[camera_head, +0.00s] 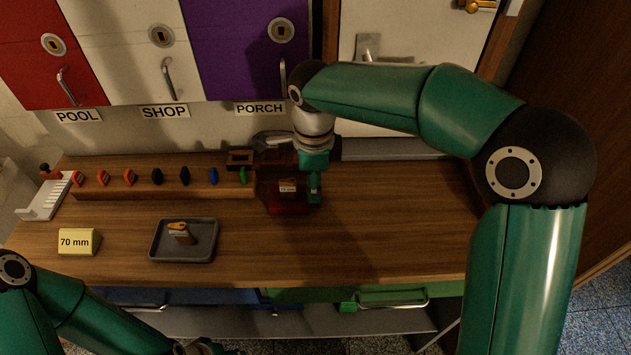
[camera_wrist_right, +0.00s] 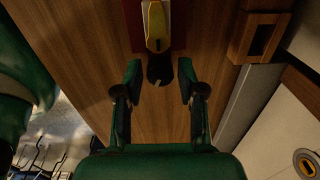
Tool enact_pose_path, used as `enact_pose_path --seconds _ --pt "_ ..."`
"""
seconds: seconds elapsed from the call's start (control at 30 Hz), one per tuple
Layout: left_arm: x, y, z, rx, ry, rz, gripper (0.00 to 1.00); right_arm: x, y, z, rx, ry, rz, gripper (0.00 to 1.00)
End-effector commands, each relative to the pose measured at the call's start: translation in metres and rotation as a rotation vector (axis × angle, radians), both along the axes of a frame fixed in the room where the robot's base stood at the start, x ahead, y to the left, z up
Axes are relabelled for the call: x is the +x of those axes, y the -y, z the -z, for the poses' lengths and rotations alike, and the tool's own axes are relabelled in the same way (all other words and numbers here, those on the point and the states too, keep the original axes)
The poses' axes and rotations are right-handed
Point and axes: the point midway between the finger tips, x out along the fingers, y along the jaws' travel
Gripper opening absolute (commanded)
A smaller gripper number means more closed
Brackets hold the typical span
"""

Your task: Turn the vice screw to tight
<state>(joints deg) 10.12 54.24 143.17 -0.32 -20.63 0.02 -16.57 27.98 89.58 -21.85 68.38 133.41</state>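The red vice (camera_head: 287,205) stands on the bench below the PORCH door, with a small label on it that I cannot read fully. In the right wrist view, a yellow piece (camera_wrist_right: 156,28) lies over the red vice body (camera_wrist_right: 134,22). A dark round knob (camera_wrist_right: 160,69) with a pale mark, apparently the vice screw, sticks out toward me. My right gripper (camera_wrist_right: 160,75) is open, with its fingertips on either side of the knob and visible gaps. It also shows in the head view (camera_head: 314,185), beside the vice. My left gripper (camera_head: 205,347) is partly cut off at the bottom edge.
A grey tray (camera_head: 184,254) holds a brass-coloured item (camera_head: 182,232). A yellow "70 mm" block (camera_head: 79,242) stands left of it. A wooden rack (camera_head: 160,192) with several coloured keys runs along the back. The bench right of the vice is clear.

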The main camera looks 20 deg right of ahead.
Motion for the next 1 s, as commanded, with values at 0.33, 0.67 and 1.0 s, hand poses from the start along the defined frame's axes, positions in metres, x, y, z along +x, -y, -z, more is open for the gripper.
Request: enact_pose_path --seconds 0.33,0.67,1.0 --pt "0.000 0.000 -0.001 0.000 0.000 0.000 0.40 0.000 -0.001 -0.025 0.002 0.004 0.000 0.39" --pt "0.000 0.000 0.000 0.000 0.000 0.000 0.40 -0.002 -0.002 -0.090 0.002 0.004 0.000 0.39" --pt "0.000 0.000 0.000 0.000 0.000 0.000 0.40 -0.004 -0.001 -0.119 -0.001 -0.001 0.000 0.39"
